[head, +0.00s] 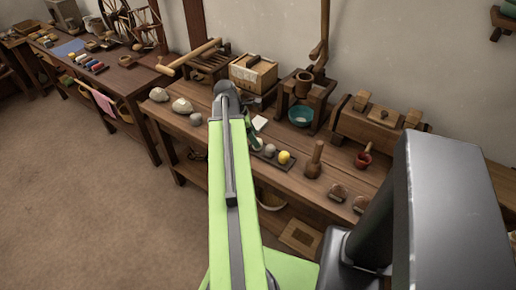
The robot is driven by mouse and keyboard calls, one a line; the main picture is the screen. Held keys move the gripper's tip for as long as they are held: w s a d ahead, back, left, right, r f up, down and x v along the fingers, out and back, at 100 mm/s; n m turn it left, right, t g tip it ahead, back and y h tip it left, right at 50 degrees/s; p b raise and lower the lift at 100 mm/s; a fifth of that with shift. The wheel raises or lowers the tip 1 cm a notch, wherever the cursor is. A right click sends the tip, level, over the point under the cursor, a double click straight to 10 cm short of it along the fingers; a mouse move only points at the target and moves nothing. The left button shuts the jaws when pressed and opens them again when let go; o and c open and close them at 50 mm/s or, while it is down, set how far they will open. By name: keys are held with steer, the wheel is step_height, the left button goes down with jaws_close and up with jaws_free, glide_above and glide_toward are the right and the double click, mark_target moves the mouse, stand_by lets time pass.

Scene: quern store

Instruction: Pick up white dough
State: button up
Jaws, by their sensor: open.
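A dark tray (262,157) on the long wooden table holds small round balls in a row. A pale whitish ball (270,150) that looks like the white dough sits in the middle, with a yellow ball (284,157) to its right. A greyer ball (256,143) is to its left, close beside my arm. My green arm rises in front of the table and bends down at its top. My gripper (229,142) is mostly hidden by my arm, near the tray's left end. It is open, and nothing is seen held in it.
Pale lumps (182,105) lie on the table left of my arm. Behind the tray are a teal bowl (301,114) under a wooden press and a wooden box (253,73). A wooden pestle-like tool (315,160) stands to the right. Open floor lies at left.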

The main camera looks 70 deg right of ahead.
steer(key=b+x, duration=0.2)
steer(key=x, duration=0.1)
steer(key=shift+f, duration=0.4)
steer(key=shift+r, duration=0.15)
jaws_close()
